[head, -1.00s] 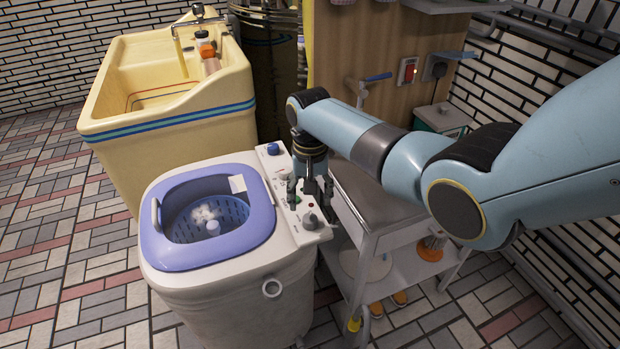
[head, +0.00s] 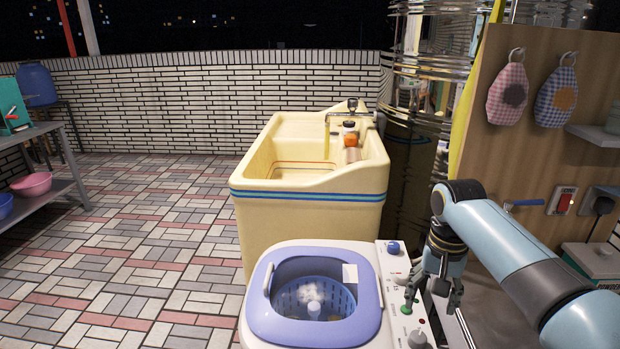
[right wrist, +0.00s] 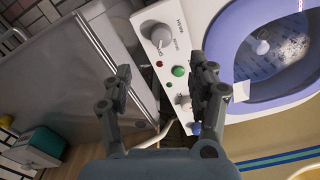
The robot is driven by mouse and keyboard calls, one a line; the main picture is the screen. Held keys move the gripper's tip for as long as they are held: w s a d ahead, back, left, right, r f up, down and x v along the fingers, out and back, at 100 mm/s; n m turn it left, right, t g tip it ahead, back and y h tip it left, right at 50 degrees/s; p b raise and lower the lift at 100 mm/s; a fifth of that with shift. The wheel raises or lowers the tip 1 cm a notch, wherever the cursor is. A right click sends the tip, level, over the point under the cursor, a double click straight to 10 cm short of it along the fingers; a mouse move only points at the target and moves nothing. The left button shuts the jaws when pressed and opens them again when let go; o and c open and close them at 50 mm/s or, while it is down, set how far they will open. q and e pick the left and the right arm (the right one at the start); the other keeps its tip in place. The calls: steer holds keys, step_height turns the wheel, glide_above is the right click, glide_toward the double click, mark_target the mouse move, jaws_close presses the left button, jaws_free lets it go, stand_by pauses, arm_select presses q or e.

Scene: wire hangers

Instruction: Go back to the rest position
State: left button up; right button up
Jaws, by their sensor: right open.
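My right gripper (head: 432,292) is open and empty, pointing down beside the control panel of the washing machine (head: 318,305). In the right wrist view its two fingers (right wrist: 163,85) stand wide apart, with the panel, its knobs and a green button (right wrist: 179,71) showing between and beyond them. I cannot tell how far the fingertips are above the panel. The washer's purple lid frame is open, and something white lies in the drum. My left gripper is not in view.
A yellow sink (head: 310,205) stands behind the washer. A wooden board (head: 530,130) with two hanging cloth bags is at the right. A metal cart top (right wrist: 75,80) lies beside the panel. A shelf with a pink basin (head: 32,184) is far left. The tiled floor left of the washer is clear.

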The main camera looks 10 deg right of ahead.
steer(key=s+f+n+b, duration=0.1)
steer(key=s+f+n, duration=0.1)
steer(key=s+f, duration=1)
steer(key=s+f+n+b, duration=0.2)
steer(key=s+f, duration=1.1)
steer(key=s, duration=0.6)
steer(key=s+f+n+b, duration=0.2)
steer(key=s+f+n, duration=0.1)
steer(key=s+f, duration=0.9)
steer(key=shift+s+f+t+h, duration=0.15)
steer(key=shift+s+t+h, duration=0.25)
steer(key=shift+s, duration=1.65)
steer(key=shift+w, duration=0.1)
